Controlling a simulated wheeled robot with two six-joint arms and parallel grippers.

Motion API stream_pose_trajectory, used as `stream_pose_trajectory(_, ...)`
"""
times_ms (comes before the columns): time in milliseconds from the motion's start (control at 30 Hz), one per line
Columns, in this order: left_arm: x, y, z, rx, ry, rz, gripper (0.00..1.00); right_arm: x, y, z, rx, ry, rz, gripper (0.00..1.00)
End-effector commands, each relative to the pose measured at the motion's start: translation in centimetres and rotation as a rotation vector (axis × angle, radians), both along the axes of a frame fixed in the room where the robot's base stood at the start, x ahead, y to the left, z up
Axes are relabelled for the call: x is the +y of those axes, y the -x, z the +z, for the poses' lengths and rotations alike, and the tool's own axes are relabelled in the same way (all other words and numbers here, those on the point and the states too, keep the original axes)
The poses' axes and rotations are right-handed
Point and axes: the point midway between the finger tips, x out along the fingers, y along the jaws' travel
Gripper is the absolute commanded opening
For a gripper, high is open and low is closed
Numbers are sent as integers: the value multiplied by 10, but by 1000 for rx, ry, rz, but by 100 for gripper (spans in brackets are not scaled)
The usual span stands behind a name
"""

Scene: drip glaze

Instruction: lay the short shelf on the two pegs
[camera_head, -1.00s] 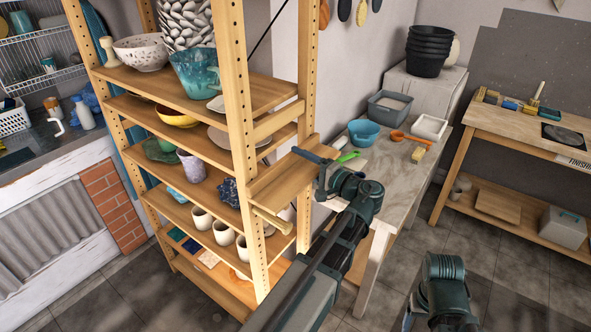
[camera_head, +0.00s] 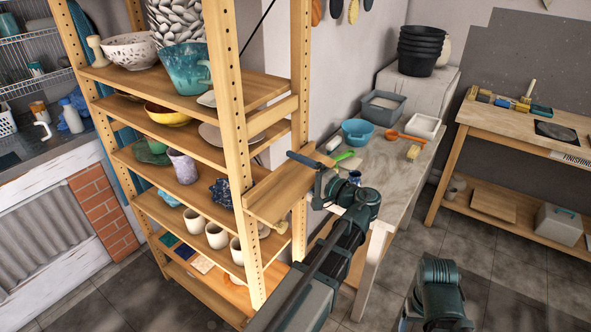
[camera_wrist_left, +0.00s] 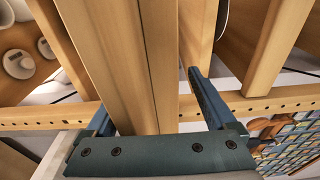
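The short shelf (camera_head: 277,198) is a light wooden board at the right side of the tall rack, tilted in the picture. Its near edge lies over a wooden peg, whose round end (camera_head: 281,228) sticks out just below it. The other peg is hidden or cannot be told apart. My left gripper (camera_head: 306,163) is at the shelf's far right edge. In the left wrist view a wooden board (camera_wrist_left: 150,60) runs between its spread fingers, with a narrow gap beside the right finger. My right arm shows at the bottom, but its gripper is not visible.
The wooden rack's upright (camera_head: 232,130) stands close left of the shelf; the rack holds bowls, cups and vases. A worktable (camera_head: 385,170) with a blue bowl (camera_head: 358,132) and a grey tub (camera_head: 385,107) is behind my left gripper. Open floor lies to the right.

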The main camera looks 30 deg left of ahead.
Motion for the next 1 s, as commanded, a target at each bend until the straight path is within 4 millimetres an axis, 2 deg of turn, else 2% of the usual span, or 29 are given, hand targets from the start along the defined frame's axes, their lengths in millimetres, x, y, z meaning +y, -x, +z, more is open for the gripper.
stream_pose_trajectory(233, 0, 0, 9, 0, 0, 0, 89, 0, 0, 9, 0, 0, 0, 74)
stream_pose_trajectory(700, -91, 16, 4, 0, 0, -3, 89, 0, 0, 4, 0, 0, 0, 74)
stream_pose_trajectory(833, -107, 19, 4, 0, 0, -2, 89, 0, 0, 4, 0, 0, 0, 74)
stream_pose_trajectory(1000, -117, 21, 4, 0, 0, 0, 89, 0, 0, 4, 0, 0, 0, 74)
